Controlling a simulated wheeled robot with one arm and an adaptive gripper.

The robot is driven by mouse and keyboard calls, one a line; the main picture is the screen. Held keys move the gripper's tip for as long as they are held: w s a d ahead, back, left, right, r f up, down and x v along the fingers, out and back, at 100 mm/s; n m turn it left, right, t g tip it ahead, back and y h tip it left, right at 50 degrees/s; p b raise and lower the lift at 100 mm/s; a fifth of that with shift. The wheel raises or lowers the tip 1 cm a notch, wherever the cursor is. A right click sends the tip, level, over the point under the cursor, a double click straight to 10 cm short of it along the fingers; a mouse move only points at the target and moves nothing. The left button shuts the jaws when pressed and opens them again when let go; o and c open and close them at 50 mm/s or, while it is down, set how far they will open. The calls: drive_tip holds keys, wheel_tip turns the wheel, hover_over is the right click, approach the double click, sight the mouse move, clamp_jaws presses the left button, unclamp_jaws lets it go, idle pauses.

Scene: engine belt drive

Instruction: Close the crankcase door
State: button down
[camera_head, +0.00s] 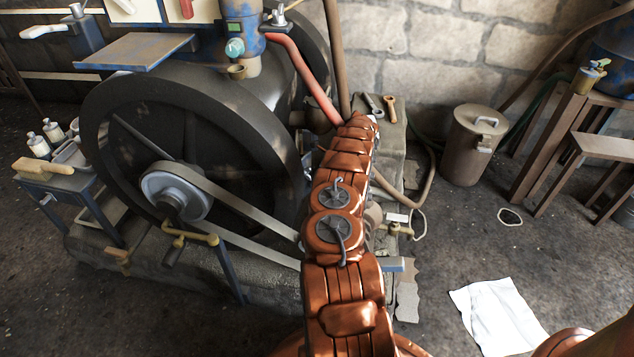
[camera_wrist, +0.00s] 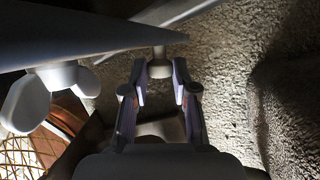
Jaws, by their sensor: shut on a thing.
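In the wrist view my gripper (camera_wrist: 160,82) has its two fingers on either side of a small pale knob (camera_wrist: 160,67) on a short stem. The fingers are shut on this knob. The knob stands by the tip of a dark, smooth panel (camera_wrist: 85,38), which may be the crankcase door; I cannot tell how far open it is. In the head view my own arm reaches to the engine (camera_head: 150,115) and hides my gripper, the knob and any door behind it.
A pale lobed handle (camera_wrist: 40,92) is left of my fingers in the wrist view. In the head view a large flywheel and belt (camera_head: 235,197) are left of my arm. A lidded can (camera_head: 468,150) and wooden bench (camera_head: 605,147) stand right. White paper (camera_head: 495,315) lies on open floor.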

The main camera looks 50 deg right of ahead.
drive_tip(key=shift+a+f, duration=0.1)
drive_tip(key=shift+a, duration=0.15)
drive_tip(key=c, duration=0.9)
unclamp_jaws()
drive_tip(key=shift+d, duration=0.2)
drive_tip(key=v, duration=0.7)
drive_tip(key=shift+r, duration=0.25)
drive_tip(key=shift+c, duration=0.2)
